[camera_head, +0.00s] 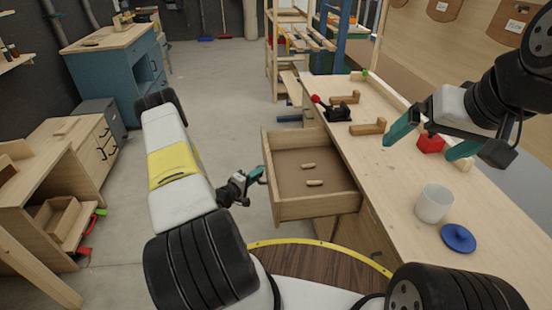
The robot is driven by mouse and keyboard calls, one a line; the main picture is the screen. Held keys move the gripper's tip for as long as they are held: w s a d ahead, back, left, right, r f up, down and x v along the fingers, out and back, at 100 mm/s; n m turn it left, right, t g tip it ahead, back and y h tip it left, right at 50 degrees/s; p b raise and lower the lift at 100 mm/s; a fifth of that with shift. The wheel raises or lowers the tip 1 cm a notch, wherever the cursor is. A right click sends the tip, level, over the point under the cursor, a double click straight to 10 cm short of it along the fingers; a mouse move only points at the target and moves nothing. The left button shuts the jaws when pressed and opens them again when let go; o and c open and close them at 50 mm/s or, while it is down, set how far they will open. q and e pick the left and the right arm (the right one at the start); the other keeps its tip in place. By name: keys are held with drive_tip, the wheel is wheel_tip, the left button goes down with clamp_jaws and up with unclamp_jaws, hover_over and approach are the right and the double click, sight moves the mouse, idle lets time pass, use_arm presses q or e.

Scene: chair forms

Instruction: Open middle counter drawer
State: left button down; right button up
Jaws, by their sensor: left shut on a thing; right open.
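A wooden counter drawer (320,208) stands pulled well out from the counter (400,175), to its left. Two small wooden pieces (312,183) lie on its brown floor. My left gripper (260,174) is at the outer side of the drawer front (269,178), shut on its handle. The handle itself is hidden by the fingers and the viewing angle. My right gripper (420,150) is open above the countertop, its teal fingers on either side of a red block (431,143), not clearly touching it.
On the countertop are a white cup (434,203), a blue lid-like disc (458,238), a wooden block (368,127) and a black tool (344,105). A wooden bench (60,150) and blue cabinet (115,70) stand left.

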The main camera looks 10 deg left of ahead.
use_arm(q)
drive_tip(key=shift+a, duration=0.2)
drive_tip(key=c, duration=1.5)
unclamp_jaws()
drive_tip(key=v, duration=0.7)
drive_tip(key=shift+s+a, duration=0.1)
drive_tip(key=shift+s, duration=0.3)
